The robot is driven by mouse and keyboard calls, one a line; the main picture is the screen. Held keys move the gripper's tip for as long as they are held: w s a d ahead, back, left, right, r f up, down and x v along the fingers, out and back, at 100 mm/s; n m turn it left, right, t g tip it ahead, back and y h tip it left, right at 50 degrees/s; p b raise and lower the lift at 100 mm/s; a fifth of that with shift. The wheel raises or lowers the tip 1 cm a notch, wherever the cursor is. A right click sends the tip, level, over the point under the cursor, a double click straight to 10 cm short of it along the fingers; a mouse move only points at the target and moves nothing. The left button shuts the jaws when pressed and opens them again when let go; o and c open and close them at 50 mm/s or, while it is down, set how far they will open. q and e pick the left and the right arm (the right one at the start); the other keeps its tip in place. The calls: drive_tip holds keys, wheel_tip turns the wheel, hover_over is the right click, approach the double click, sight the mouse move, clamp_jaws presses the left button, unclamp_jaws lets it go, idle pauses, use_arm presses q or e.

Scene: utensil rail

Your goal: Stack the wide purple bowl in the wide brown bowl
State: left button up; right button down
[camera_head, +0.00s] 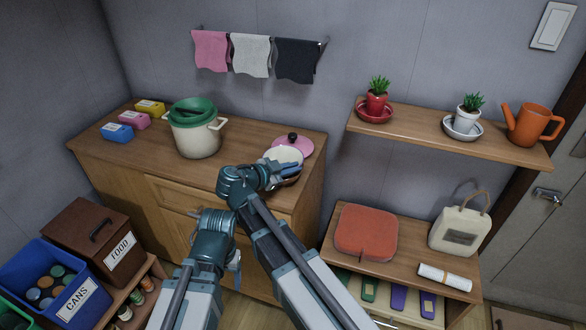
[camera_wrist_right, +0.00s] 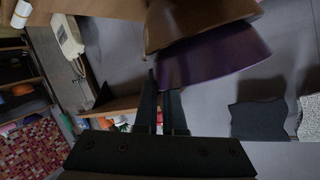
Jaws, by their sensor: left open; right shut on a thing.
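In the right wrist view the purple bowl (camera_wrist_right: 215,57) shows as a curved purple side right at the fingertips of my right gripper (camera_wrist_right: 162,85), which is shut on it. The brown bowl (camera_wrist_right: 195,22) lies against the purple one in that view; I cannot tell how deeply one sits in the other. In the head view my right gripper (camera_head: 290,169) is over the right end of the wooden cabinet, and it hides most of the bowls there. My left gripper (camera_head: 236,262) is open and empty, low in front of the cabinet.
On the cabinet (camera_head: 240,135), a pink lid with a black knob (camera_head: 299,145) lies behind the right gripper. A cream pot (camera_head: 196,138) with green bowls on top stands left, by several small boxes. A shelf (camera_head: 420,128) with plants is at right. The cabinet's middle is clear.

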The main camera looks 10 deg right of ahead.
drive_tip(key=shift+f+b, duration=0.4)
drive_tip(key=shift+f, duration=0.1)
drive_tip(key=c, duration=1)
unclamp_jaws()
use_arm(q)
drive_tip(key=shift+f, duration=0.5)
drive_tip(key=shift+r, duration=0.15)
use_arm(e)
drive_tip(key=shift+r, duration=0.15)
